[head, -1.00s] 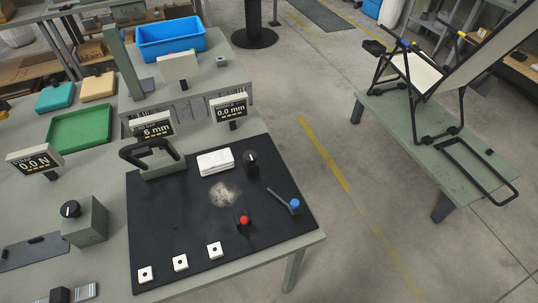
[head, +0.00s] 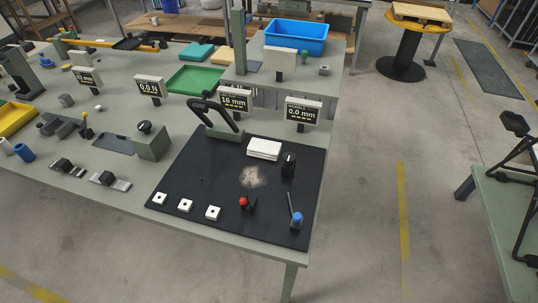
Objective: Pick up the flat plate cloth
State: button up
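The flat plate cloth, a folded white cloth (head: 264,149), lies on the black mat (head: 190,173) toward its back edge. A black handle on a green-grey base (head: 216,120) stands to its left, and a black knob-topped block (head: 288,165) stands close to its right. A pale dusty patch (head: 252,177) is on the mat just in front of the cloth. My gripper is not in the head view.
A red-knobbed lever (head: 243,203), a blue-capped lever (head: 296,219) and white square pieces (head: 185,205) sit on the mat's front part. Display signs (head: 303,109) stand behind. A blue bin (head: 296,38) and green tray (head: 197,80) are farther back.

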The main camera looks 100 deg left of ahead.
aim_at(258, 147)
jog(key=i+j+u, duration=0.15)
jog(key=i+u, duration=0.15)
jog(key=u, duration=0.2)
jog(key=i+u, duration=0.7)
jog(key=u, duration=0.25)
jog(key=i+l+u, duration=0.25)
jog(key=u, duration=0.25)
jog(key=i+j+u, duration=0.1)
jog(key=u, duration=0.35)
jog(key=i+u, duration=0.2)
jog(key=u, duration=0.3)
jog(key=i+u, duration=0.2)
jog(key=u, duration=0.25)
jog(key=i+l+u, duration=0.1)
jog(key=u, duration=0.35)
jog(key=i+l+u, duration=0.15)
jog(key=u, duration=0.3)
jog(key=i+l+u, duration=0.1)
jog(key=u, duration=0.4)
jog(key=i+l+u, duration=0.1)
jog(key=u, duration=0.35)
jog(key=i+l+u, duration=0.15)
jog(key=u, duration=0.3)
jog(key=i+l+u, duration=0.15)
jog(key=u, duration=0.3)
jog(key=l+u, duration=0.3)
jog(key=u, duration=0.15)
jog(key=i+l+u, duration=0.1)
jog(key=l+u, duration=0.15)
jog(key=u, duration=0.2)
